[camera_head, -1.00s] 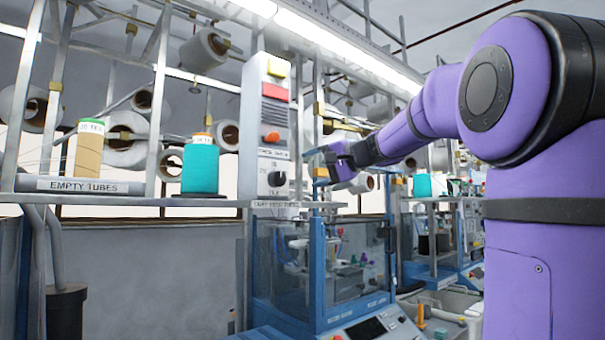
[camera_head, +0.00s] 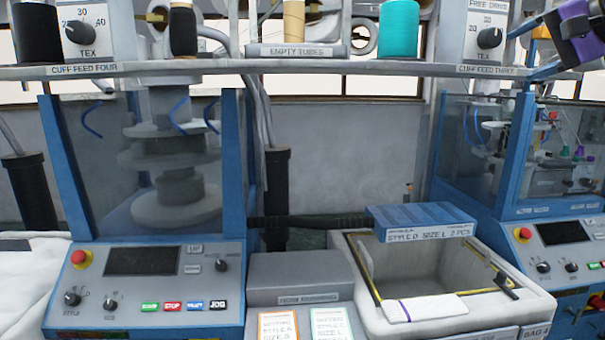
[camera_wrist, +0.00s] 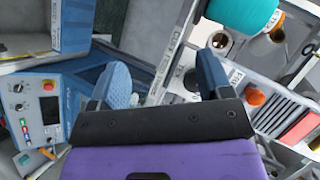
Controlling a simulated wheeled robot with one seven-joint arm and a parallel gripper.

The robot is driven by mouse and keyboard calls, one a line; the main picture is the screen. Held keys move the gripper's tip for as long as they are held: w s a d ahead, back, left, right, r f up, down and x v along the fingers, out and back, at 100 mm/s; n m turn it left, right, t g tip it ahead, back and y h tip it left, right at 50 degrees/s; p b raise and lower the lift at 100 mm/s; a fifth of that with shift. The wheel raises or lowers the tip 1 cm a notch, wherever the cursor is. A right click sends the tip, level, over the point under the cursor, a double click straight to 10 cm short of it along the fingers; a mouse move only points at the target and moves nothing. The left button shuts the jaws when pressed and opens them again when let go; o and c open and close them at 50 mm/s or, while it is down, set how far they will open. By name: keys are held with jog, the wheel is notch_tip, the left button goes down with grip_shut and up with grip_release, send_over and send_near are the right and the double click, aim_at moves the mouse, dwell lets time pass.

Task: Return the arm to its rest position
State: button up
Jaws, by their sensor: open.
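My gripper (camera_wrist: 165,76) shows in the wrist view with its two fingers spread wide and nothing between them. Past the fingertips runs the grey labelled shelf edge (camera_wrist: 173,50), and the view is strongly tilted. In the head view only part of my purple arm end shows at the top right, close to the free drive control box (camera_head: 487,20) and its black dial. Its fingertips are not clear there. The rest of the arm is outside the head view.
A teal cone (camera_head: 398,28) and an empty tube (camera_head: 294,22) stand on the shelf (camera_head: 345,68). In the wrist view an orange knob (camera_wrist: 256,97) lies right of the fingers.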

jog(key=s+a+f+n+g+h, duration=0.3)
jog(key=s+a+f, duration=0.3)
jog(key=s+f, duration=0.4)
jog(key=s+a+f+n+g+h, duration=0.3)
jog(key=s+a+f+n, duration=0.2)
jog(key=s+f, duration=0.6)
notch_tip(320, 180, down, 4)
jog(key=shift+a+f+g, duration=0.15)
jog(key=shift+a+g, duration=0.15)
jog(key=shift+a, duration=0.4)
jog(key=shift+s, duration=0.1)
